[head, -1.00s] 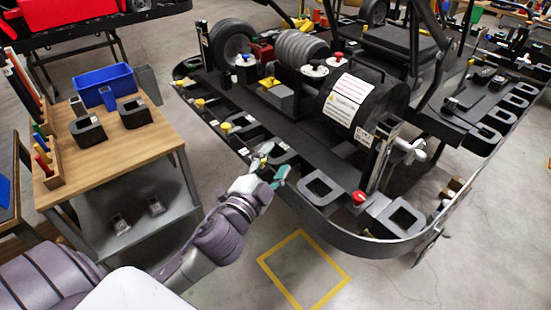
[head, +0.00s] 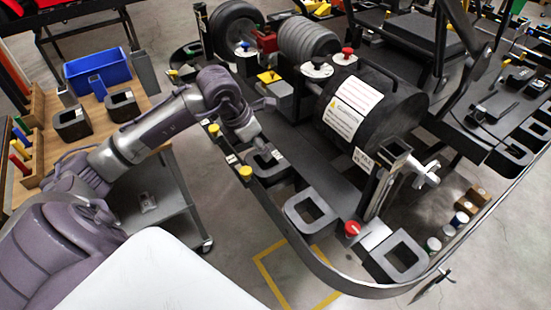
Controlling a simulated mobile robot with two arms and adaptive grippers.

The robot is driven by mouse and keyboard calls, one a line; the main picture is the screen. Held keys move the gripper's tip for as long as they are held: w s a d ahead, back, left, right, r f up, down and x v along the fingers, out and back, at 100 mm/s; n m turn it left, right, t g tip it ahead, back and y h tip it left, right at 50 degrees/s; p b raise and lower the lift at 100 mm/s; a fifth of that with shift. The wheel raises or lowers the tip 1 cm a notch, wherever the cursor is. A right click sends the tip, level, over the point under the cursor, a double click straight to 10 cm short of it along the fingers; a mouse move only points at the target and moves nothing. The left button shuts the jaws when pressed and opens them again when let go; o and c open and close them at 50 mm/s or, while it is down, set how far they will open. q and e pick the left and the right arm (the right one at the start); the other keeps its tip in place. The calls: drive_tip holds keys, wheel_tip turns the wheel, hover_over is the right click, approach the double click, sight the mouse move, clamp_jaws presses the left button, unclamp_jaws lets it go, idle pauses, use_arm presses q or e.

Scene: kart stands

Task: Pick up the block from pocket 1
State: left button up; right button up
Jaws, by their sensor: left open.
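My left gripper (head: 259,146) points down at the left rim of the kart stand, over a black square pocket (head: 264,163). Its fingers are open but small and partly hidden by my wrist. I cannot make out a block in that pocket or between the fingers. Two more square pockets show along the rim, one near the middle (head: 312,210) and one at the front right (head: 399,257); both look hollow. The pocket numbers are too small to read, so I cannot tell which is pocket 1. My right gripper is out of view.
Yellow knobs (head: 245,171) and a red knob (head: 352,228) stick up along the rim. A black drum (head: 372,108) with white labels stands behind it. On the left, a wooden-topped cart (head: 98,128) carries a blue bin (head: 97,73) and two black square holders.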

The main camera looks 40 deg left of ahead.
sight(274, 170)
use_arm(q)
drive_tip(key=shift+s+d+f+p, duration=0.1)
drive_tip(key=shift+d+f+p, duration=0.1)
drive_tip(key=shift+f, duration=0.45)
drive_tip(key=shift+s+d+f+p, duration=0.1)
drive_tip(key=shift+d+f, duration=0.05)
drive_tip(key=shift+f, duration=0.45)
drive_tip(key=x, duration=0.3)
drive_tip(key=shift+w, duration=0.15)
drive_tip(key=p+x, duration=0.1)
drive_tip(key=x, duration=0.2)
drive_tip(key=shift+d+p, duration=0.15)
drive_tip(key=shift+p, duration=0.15)
drive_tip(key=x, duration=0.3)
drive_tip(key=shift+w+f+p, duration=0.15)
drive_tip(key=shift+f+p, duration=0.1)
drive_tip(key=shift+p, duration=0.15)
drive_tip(key=shift+d+f, duration=0.1)
drive_tip(key=shift+f, duration=0.05)
drive_tip(key=c, duration=1)
clamp_jaws()
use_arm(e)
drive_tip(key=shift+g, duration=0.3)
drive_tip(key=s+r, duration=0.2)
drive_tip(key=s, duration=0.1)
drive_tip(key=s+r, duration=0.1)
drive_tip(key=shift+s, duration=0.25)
